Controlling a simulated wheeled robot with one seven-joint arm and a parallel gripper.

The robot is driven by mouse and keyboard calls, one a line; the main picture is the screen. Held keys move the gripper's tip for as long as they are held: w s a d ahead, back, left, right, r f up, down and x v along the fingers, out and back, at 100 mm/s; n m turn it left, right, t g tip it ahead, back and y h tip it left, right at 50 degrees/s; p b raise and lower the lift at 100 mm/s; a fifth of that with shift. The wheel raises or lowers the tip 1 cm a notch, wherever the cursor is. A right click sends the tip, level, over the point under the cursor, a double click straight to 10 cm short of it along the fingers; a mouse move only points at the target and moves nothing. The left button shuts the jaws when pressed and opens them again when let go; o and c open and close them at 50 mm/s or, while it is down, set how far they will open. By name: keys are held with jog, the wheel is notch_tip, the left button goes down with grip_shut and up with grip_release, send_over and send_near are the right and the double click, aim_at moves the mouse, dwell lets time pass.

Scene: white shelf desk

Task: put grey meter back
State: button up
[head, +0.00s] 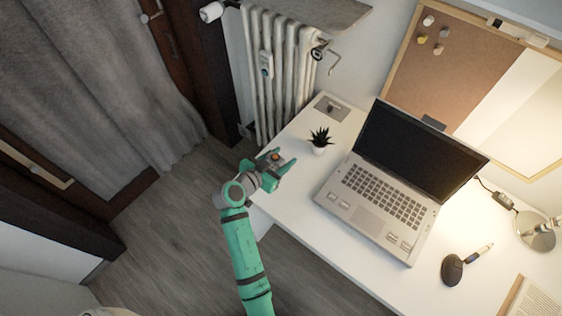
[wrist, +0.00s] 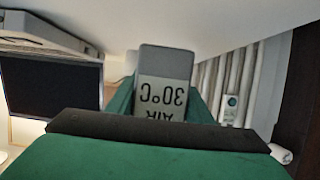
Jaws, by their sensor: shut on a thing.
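The grey meter (wrist: 166,84) is a small block with a light display reading "AIR 30°C", upside down in the wrist view. My gripper (wrist: 163,105) is shut on it, with green fingers on both sides. In the head view my gripper (head: 281,162) is over the desk's left front edge, in front of the plant. The meter is too small to make out clearly there.
A radiator (head: 277,75) bearing a small pale device (head: 266,62) stands behind.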

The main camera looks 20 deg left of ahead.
jog(key=shift+s+f, duration=0.1)
jog(key=shift+f, duration=1.1)
jog(key=shift+f, duration=0.1)
jog(key=o, duration=1.2)
jog(key=v, duration=1.2)
